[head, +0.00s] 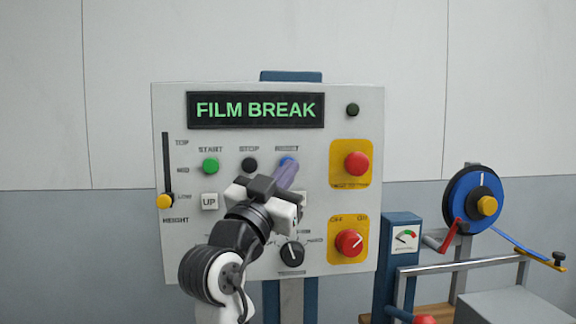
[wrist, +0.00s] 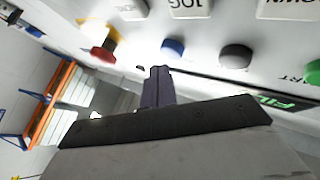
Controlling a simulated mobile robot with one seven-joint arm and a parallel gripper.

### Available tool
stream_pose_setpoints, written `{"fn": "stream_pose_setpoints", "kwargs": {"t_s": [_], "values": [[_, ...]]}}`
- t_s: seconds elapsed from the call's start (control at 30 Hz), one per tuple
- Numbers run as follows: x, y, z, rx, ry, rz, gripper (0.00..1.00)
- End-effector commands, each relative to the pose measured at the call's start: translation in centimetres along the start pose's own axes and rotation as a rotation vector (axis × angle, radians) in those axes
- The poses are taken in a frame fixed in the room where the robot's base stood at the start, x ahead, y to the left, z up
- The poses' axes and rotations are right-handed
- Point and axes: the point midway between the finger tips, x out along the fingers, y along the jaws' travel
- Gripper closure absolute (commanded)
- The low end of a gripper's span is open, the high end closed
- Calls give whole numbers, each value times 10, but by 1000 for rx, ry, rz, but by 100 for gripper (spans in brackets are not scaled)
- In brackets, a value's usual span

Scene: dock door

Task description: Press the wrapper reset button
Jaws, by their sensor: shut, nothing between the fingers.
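The reset button is blue (head: 285,160), under the RESET label on the grey control panel (head: 170,240). In the head view it is partly covered by my gripper (head: 289,168), whose purple-grey fingers point at it. In the wrist view the blue button (wrist: 173,47) shows just past the tips of my shut, empty gripper (wrist: 159,69). The tips look very close to it, a little to its left in that view; I cannot tell whether they touch. The display (head: 255,109) reads FILM BREAK in green.
Left of the reset button are a black STOP button (head: 249,165) and a green START button (head: 210,166). A red mushroom button (head: 357,163) on yellow sits to the right, above a red switch (head: 349,242). A black knob (head: 292,254) is below. A blue reel (head: 473,203) stands far right.

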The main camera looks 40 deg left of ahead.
Motion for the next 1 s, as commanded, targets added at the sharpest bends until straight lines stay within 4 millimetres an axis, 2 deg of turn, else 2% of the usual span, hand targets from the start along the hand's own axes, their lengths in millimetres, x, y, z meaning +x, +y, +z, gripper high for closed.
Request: {"fn": "stream_pose_setpoints", "kwargs": {"t_s": [1.0], "values": [[6, -4, 4, 0, 0, 0, 100]]}}
